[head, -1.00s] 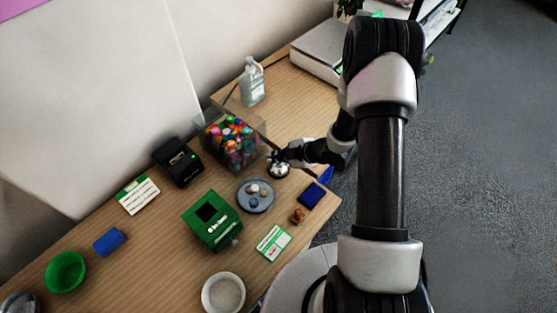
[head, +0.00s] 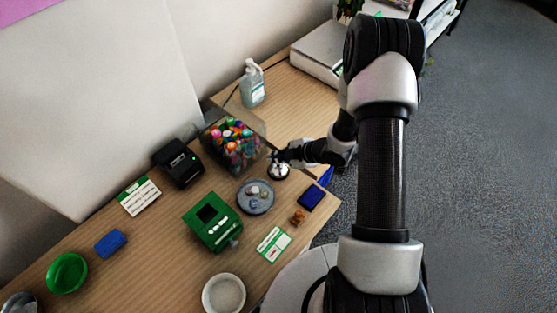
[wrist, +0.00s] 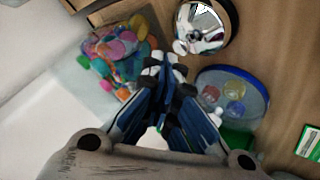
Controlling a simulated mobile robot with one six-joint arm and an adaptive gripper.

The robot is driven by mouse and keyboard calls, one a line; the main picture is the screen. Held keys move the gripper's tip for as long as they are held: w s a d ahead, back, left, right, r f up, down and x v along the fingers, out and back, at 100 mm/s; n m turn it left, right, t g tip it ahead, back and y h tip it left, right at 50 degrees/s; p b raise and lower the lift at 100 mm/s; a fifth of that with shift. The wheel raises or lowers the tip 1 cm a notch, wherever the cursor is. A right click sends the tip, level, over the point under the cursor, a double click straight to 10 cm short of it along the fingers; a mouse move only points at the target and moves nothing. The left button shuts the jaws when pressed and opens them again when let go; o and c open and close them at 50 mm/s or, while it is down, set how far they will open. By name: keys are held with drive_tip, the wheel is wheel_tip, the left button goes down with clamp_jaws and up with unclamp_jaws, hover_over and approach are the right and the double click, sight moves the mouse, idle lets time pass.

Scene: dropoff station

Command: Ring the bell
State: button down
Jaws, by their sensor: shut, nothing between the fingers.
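The bell is a shiny silver dome on a dark round base, seen in the wrist view (wrist: 203,27) at the top. In the head view the bell (head: 279,173) stands near the table's right side, partly covered by my gripper (head: 277,157). My gripper in the wrist view (wrist: 165,66) has its blue and grey fingers together, with nothing between them. Its fingertips appear just below and left of the bell in that view. In the head view they overlap the bell's top; I cannot tell whether they touch it.
A clear box of colourful items (head: 235,150) stands close left of the bell. A round grey tray with small items (head: 243,205) lies in front, beside a dark blue pad (head: 312,198). A sanitizer bottle (head: 252,88) stands behind. A green box (head: 205,232) is farther left.

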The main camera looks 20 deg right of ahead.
sight(278, 165)
drive_tip(key=shift+r, duration=0.2)
wheel_tip(278, 165, up, 5)
drive_tip(key=p, duration=0.4)
idle(0.3)
idle(0.7)
